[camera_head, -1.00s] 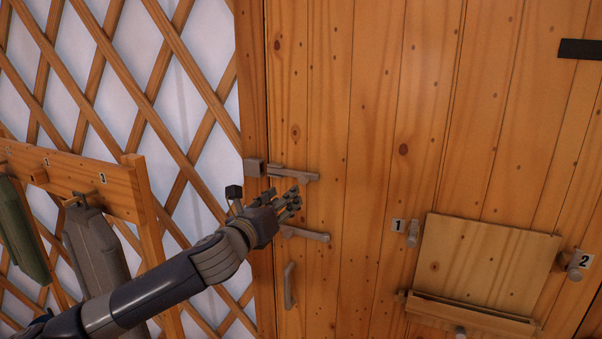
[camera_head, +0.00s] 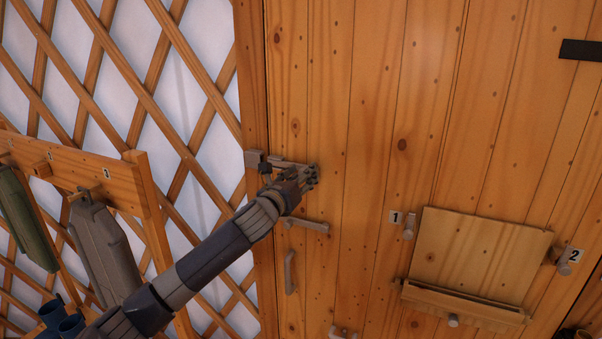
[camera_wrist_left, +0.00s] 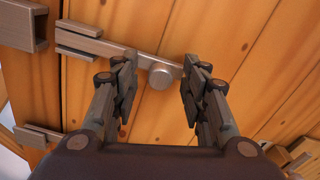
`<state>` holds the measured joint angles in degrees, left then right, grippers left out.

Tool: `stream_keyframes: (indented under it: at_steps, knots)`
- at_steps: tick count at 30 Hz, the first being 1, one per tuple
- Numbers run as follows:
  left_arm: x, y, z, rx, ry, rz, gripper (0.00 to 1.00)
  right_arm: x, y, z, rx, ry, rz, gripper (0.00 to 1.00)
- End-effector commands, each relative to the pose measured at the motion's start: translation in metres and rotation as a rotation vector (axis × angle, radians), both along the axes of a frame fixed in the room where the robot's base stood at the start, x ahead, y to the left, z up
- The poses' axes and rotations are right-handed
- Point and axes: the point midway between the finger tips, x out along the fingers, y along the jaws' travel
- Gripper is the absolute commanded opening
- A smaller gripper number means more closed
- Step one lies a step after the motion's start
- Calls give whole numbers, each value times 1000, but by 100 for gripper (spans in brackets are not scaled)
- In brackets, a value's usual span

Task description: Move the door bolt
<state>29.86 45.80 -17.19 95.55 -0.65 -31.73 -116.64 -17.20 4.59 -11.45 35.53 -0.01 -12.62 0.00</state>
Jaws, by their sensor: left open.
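The grey metal door bolt (camera_wrist_left: 145,61) lies across the wooden door, running through its guide bracket (camera_wrist_left: 88,42). Its round knob (camera_wrist_left: 161,77) is near the bolt's right end. The keeper (camera_wrist_left: 22,24) is on the frame at the left; a narrow gap shows between it and the bracket. My left gripper (camera_head: 309,175) is at the bolt's right end in the head view and partly hides it. In the left wrist view the gripper (camera_wrist_left: 160,68) is open, its fingers either side of the knob. Contact cannot be told. My right gripper is out of view.
A grey door handle (camera_head: 307,226) and a vertical pull (camera_head: 290,272) are below the bolt. A wooden flap panel (camera_head: 480,260) is at the lower right. A wooden rack (camera_head: 90,180) with hanging canisters stands left, before the lattice wall (camera_head: 150,60).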

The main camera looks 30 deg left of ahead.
Motion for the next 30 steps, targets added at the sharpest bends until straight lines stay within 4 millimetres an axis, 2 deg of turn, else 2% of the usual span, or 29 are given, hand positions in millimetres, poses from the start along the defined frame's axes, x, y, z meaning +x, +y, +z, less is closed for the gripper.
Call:
stream_keyframes:
  at_steps: [8,13,19,27,30]
  knots:
    - [1,0,0,0,0,0,39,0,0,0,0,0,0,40]
    - [1,0,0,0,0,0,0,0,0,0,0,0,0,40]
    - [0,3,0,1,1,2,0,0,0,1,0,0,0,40]
    - [-5,43,1,6,1,5,0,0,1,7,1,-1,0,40]
    - [-6,50,0,2,1,3,0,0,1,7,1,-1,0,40]
